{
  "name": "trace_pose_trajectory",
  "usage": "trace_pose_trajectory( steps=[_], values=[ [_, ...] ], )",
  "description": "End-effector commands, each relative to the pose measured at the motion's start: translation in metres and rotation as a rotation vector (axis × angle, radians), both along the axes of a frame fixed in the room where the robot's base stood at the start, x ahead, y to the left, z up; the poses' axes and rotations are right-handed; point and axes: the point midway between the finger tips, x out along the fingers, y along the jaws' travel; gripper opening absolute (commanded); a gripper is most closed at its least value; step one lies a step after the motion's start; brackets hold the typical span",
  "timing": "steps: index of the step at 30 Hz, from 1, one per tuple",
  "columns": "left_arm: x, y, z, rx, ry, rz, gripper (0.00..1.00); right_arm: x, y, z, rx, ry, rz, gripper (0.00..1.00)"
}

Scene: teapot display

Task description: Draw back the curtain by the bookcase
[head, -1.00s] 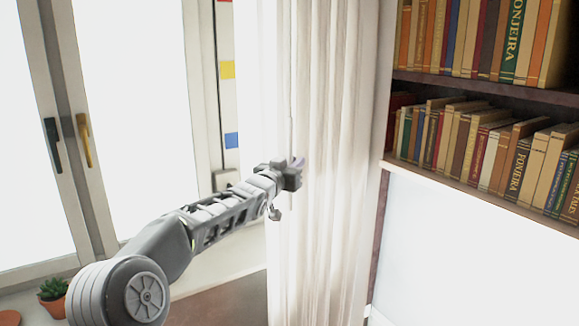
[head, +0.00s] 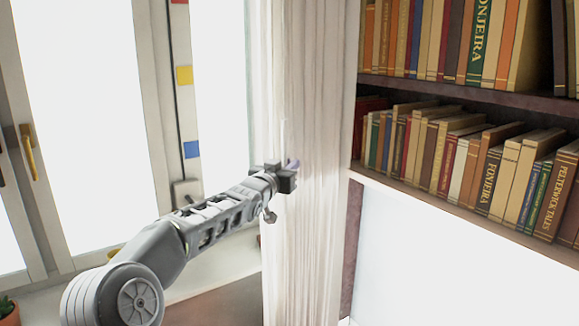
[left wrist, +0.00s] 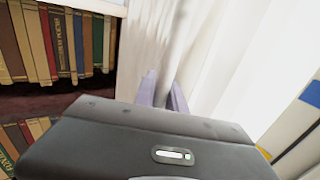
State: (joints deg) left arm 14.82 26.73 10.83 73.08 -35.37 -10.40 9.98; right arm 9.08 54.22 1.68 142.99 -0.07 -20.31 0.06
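The white curtain (head: 318,215) hangs in a narrow, gathered bundle between the window and the bookcase (head: 440,90). My left gripper (head: 292,166) is at the curtain's left part, about halfway down the head view. In the left wrist view, the two pale purple fingers (left wrist: 163,90) stand close together with curtain cloth (left wrist: 190,60) pinched between them, and folds run up from the grip. The fingertips are partly buried in the cloth. My right gripper is in neither view.
A bright window with a yellow handle (head: 29,152) is at the left. A strip with coloured squares (head: 184,75) stands behind my left arm. Books fill the shelves at right. A potted plant (head: 8,308) sits at the lower left.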

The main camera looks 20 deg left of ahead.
Motion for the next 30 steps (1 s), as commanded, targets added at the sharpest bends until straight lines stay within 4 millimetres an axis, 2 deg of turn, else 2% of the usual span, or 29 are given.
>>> trace_pose_trajectory(
  steps=[1, 7, 17, 23, 30],
  values=[
    [0.0, 0.0, 0.0, 0.0, 0.0, 0.0, 0.2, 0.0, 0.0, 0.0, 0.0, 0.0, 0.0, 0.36],
    [0.0, 0.0, 0.0, 0.0, 0.0, 0.0, 0.36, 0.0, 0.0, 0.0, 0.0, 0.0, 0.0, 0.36],
    [-0.003, 0.0, 0.0, 0.0, -0.001, 0.0, 0.36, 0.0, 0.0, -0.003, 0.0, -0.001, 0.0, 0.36],
    [-0.025, 0.001, -0.002, 0.001, -0.002, 0.001, 0.36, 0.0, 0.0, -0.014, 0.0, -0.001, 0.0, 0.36],
    [-0.063, 0.002, -0.001, 0.002, -0.001, 0.002, 0.36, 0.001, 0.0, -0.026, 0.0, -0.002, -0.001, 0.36]
  ],
)
